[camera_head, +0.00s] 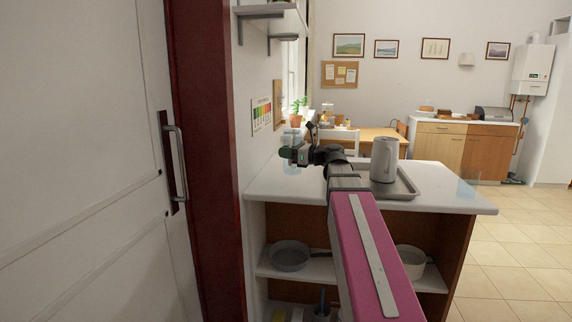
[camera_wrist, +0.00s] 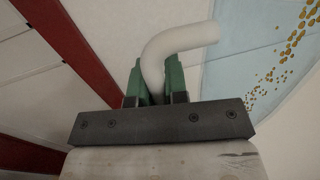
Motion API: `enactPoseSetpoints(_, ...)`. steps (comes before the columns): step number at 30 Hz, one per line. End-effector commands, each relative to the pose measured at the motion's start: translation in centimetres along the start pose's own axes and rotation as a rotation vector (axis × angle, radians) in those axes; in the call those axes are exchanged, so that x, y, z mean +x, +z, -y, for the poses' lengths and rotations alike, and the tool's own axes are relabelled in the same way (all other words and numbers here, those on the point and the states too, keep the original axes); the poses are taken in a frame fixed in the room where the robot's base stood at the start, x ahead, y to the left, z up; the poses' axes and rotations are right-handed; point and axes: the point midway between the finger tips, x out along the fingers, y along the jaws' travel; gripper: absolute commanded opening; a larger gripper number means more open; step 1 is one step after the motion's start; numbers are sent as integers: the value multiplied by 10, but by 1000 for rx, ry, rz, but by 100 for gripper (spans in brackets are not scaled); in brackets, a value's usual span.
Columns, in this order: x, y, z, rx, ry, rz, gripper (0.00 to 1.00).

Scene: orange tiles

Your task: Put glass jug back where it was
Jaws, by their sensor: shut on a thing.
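The glass jug (camera_head: 291,168) is pale blue and see-through, at the left end of the white counter (camera_head: 285,187) in the head view. My gripper (camera_head: 293,154) is in front of it and partly covers it. In the wrist view my gripper's green fingers (camera_wrist: 160,80) are shut on the jug's pale curved handle (camera_wrist: 182,42). The jug's blue wall (camera_wrist: 240,60) fills the upper right there, with golden specks on or behind it. The jug looks upright. I cannot tell whether its base touches the counter.
A grey metal jug or kettle (camera_head: 384,158) stands on a metal tray (camera_head: 407,188) on the counter, right of my arm. Pans (camera_head: 289,256) sit on the shelf below. A wall and a door (camera_head: 80,160) with a handle are close on the left. The counter's right end is clear.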

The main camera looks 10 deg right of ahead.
Motion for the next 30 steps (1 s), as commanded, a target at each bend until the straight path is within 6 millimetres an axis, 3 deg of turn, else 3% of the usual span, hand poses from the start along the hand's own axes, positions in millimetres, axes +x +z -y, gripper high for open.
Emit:
enactPoseSetpoints(5, 0, -8, 1, 1, 0, 0, 0)
enactPoseSetpoints(13, 0, -38, 1, 2, 0, 1, 0)
enactPoseSetpoints(25, 0, -43, 1, 0, 0, 1, 0)
enactPoseSetpoints(26, 0, -44, 1, 1, 0, 0, 17)
enactPoseSetpoints(28, 0, -43, 2, 1, 0, 0, 39)
enactPoseSetpoints(30, 0, -43, 2, 1, 0, 0, 39)
